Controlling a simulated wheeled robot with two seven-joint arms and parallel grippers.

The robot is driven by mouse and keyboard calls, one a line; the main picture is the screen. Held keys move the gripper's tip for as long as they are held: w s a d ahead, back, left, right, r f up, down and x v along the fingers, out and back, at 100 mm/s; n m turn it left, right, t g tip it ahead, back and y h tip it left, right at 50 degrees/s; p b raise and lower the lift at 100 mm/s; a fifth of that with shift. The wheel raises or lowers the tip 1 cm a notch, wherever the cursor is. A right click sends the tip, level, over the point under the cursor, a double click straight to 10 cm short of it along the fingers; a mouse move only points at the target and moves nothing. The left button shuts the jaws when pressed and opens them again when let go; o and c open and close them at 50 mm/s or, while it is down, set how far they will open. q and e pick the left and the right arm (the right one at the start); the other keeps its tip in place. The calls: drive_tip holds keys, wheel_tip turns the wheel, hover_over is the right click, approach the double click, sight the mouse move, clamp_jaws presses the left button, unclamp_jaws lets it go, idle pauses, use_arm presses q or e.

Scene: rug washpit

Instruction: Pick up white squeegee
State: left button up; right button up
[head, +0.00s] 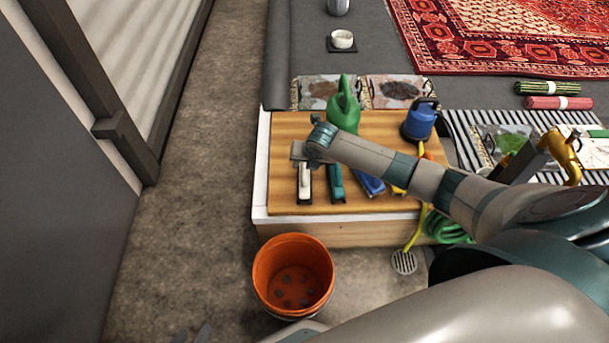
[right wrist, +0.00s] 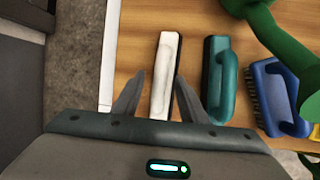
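The white squeegee (head: 305,184) lies on the wooden bench top, near its front left part. In the right wrist view the white squeegee (right wrist: 166,52) runs lengthwise away from me, its long pale body in a dark edging. My right gripper (head: 304,154) is over its far end in the head view and hides part of it. In the right wrist view my right gripper (right wrist: 160,80) is open, one finger on each side of the squeegee; I cannot tell whether they touch it.
A teal-handled tool (right wrist: 216,80) lies close right of the squeegee, then a blue brush (right wrist: 278,98). A green watering can (head: 343,108) and a blue container (head: 419,122) stand farther back on the bench (head: 280,195). An orange bucket (head: 264,272) stands in front.

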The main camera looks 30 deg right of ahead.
drive_tip(key=shift+w+f, duration=0.1)
idle(0.4)
clamp_jaws()
